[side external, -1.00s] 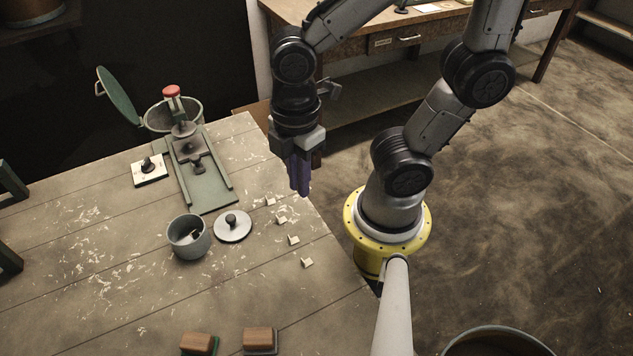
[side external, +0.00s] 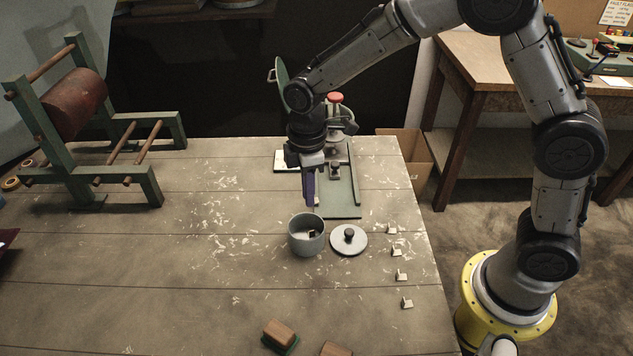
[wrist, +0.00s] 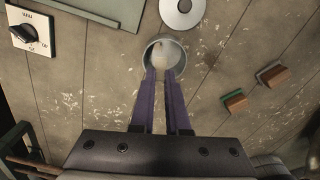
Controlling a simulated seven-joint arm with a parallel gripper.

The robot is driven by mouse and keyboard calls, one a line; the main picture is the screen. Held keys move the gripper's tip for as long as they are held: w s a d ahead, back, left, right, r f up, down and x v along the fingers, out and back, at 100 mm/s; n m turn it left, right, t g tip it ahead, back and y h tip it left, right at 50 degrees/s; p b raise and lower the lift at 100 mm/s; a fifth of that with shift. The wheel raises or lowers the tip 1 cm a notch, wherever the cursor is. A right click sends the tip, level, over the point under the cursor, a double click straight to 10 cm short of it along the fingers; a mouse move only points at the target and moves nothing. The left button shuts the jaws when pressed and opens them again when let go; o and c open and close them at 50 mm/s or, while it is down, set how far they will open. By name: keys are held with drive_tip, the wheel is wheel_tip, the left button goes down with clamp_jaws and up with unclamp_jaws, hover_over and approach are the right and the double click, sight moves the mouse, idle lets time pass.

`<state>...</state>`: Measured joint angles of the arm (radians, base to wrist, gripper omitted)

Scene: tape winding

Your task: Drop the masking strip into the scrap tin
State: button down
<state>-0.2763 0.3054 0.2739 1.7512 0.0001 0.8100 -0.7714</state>
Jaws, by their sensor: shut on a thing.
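The scrap tin (side external: 306,243), a grey-green round can with its lid off, stands open on the table; it also shows in the wrist view (wrist: 146,56). Something pale and a small dark item show inside. My gripper (side external: 311,204) points down with purple fingers, just above and behind the tin's rim in the side view. In the wrist view its fingertips (wrist: 163,73) overlap the near edge of the tin's mouth. The gripper is shut on the masking strip, of which only a small pale bit (side external: 317,201) shows at the fingertips.
The round lid (side external: 349,240) with a black knob lies right of the tin. Several small pale pieces (side external: 397,252) line the table's right side. A green press fixture (side external: 342,200) stands behind. Wooden-topped blocks (side external: 280,334) lie at the front.

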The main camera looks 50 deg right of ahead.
drive_tip(key=shift+f, duration=2.95)
drive_tip(key=c, duration=0.8)
unclamp_jaws()
drive_tip(key=shift+c, duration=0.2)
drive_tip(key=shift+r, duration=0.15)
wheel_tip(320, 180, up, 14)
drive_tip(key=shift+f, duration=0.2)
